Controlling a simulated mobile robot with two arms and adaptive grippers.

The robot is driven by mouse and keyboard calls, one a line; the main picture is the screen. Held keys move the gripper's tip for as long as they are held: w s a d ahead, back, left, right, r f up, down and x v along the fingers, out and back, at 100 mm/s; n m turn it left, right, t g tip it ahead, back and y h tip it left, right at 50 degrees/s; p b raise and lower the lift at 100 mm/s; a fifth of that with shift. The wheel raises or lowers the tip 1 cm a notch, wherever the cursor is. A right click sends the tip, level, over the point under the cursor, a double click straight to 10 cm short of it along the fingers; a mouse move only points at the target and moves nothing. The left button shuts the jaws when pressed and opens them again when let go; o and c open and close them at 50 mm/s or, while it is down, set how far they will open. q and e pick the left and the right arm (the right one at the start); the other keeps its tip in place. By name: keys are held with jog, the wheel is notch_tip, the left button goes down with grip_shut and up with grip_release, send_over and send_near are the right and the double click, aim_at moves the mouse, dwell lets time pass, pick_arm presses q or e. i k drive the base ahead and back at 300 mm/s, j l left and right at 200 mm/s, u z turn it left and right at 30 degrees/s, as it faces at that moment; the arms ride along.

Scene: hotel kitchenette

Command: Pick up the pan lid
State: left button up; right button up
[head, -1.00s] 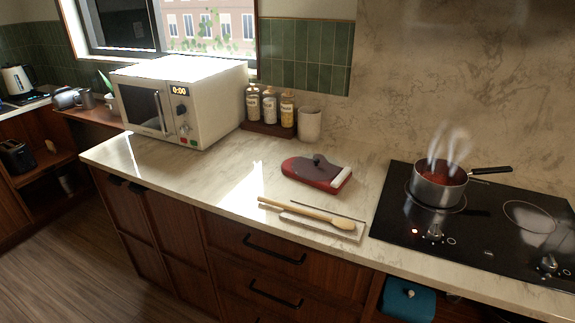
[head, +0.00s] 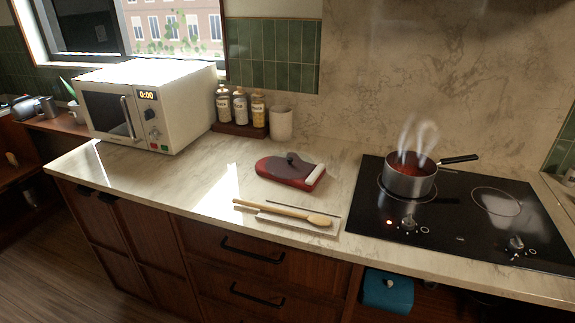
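A red, mitt-shaped item (head: 290,173) with a pale end lies on the counter left of the cooktop. A small dark grey piece (head: 296,158) lies on top of it; I cannot tell whether this is part of the pan lid. No pan lid is clearly seen. The steel pan (head: 409,178) stands uncovered on the back left of the black cooktop, with red food in it and steam rising. Its dark handle (head: 458,159) points right. Neither of my grippers is in view.
A wooden spoon (head: 285,212) lies on a pale rest at the counter's front edge. A white microwave (head: 155,115), several bottles (head: 241,106) and a white cup (head: 281,123) stand behind. A teal item (head: 386,292) is below the counter. The counter's left part is clear.

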aim_at(289, 165)
jog(key=i+u, duration=0.3)
jog(key=u, duration=0.2)
jog(key=i+l+u, duration=0.15)
jog(key=i+u, duration=0.15)
jog(key=u, duration=0.2)
